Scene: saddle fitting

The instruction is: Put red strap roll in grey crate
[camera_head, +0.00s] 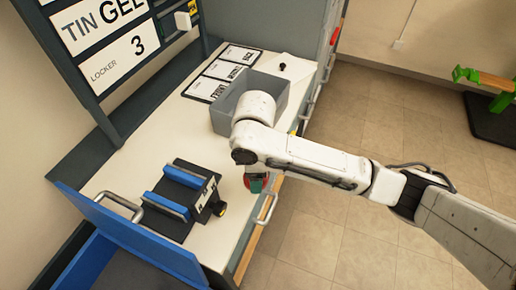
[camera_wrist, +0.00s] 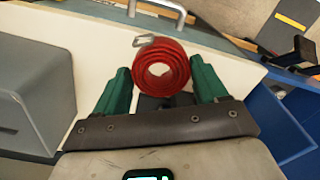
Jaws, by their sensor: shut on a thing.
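The red strap roll (camera_wrist: 181,60) is a coiled red band with a metal buckle, seen end-on in the wrist view. My gripper (camera_wrist: 160,72) is shut on it, with a green finger on each side. In the head view only a little of the roll (camera_head: 249,181) shows beneath my wrist, near the bench's front edge. I cannot tell whether it touches the bench. The grey crate (camera_head: 223,118) stands farther back on the bench, partly hidden behind my arm. Its outer wall fills the left of the wrist view (camera_wrist: 35,90).
A dark block with blue rails (camera_head: 178,192) stands on the bench left of my gripper, a black knob at its side. A blue panel (camera_head: 130,235) with a handle rises at the near end. Labelled cards (camera_head: 222,70) lie behind the crate. Bare bench top lies between block and crate.

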